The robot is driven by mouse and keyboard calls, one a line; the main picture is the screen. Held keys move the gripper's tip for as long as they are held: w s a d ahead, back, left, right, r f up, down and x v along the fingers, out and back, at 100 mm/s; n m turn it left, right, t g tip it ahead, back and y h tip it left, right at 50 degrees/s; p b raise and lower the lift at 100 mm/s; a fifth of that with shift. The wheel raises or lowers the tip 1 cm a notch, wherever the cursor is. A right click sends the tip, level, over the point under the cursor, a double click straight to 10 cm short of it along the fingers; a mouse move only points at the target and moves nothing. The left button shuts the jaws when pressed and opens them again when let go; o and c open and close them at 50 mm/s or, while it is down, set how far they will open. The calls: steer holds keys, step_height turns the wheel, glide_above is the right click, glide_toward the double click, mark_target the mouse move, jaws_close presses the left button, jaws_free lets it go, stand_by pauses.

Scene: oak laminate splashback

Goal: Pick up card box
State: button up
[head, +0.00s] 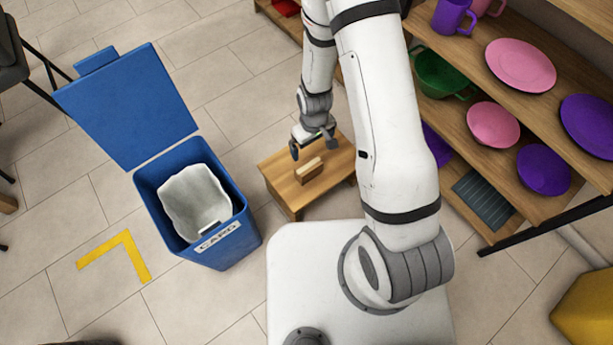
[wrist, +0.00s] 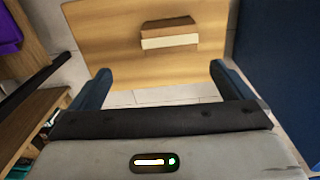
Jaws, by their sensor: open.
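The card box (head: 309,169) is a small brown box with a paler band, lying on a low wooden table (head: 286,191). In the wrist view the card box (wrist: 169,33) sits near the top of the picture, on the table top (wrist: 102,42). My gripper (head: 315,152) is above the table, close to the box in the head view. In the wrist view my gripper (wrist: 160,82) has its two fingers wide apart, with nothing between them. The box lies beyond the fingertips there and appears apart from them.
A blue bin (head: 238,245) labelled CARD stands open left of the table, its lid (head: 130,105) raised and a white liner (head: 195,203) inside. Wooden shelves (head: 470,62) with purple, pink and green dishes stand at the right. Tiled floor is clear behind the bin.

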mark_target(309, 166)
steer(key=shift+n, duration=0.3)
steer(key=f, duration=0.2)
steer(key=f+b, duration=0.1)
steer(key=f, duration=0.2)
steer(key=s+f+b, duration=0.1)
steer(key=f, duration=0.2)
steer(key=shift+a+f, duration=0.1)
steer(key=shift+a, duration=0.25)
steer(key=f+b, duration=0.2)
steer(key=f, duration=0.1)
steer(key=f+b, duration=0.1)
steer(key=f, duration=0.1)
steer(key=shift+s+a+f+b, duration=0.1)
steer(key=shift+a+f+b, duration=0.15)
steer(key=shift+b, duration=0.05)
steer(key=shift+r, duration=0.1)
steer(key=shift+c, duration=0.3)
steer(key=c, duration=0.8)
steer(key=shift+r, duration=0.1)
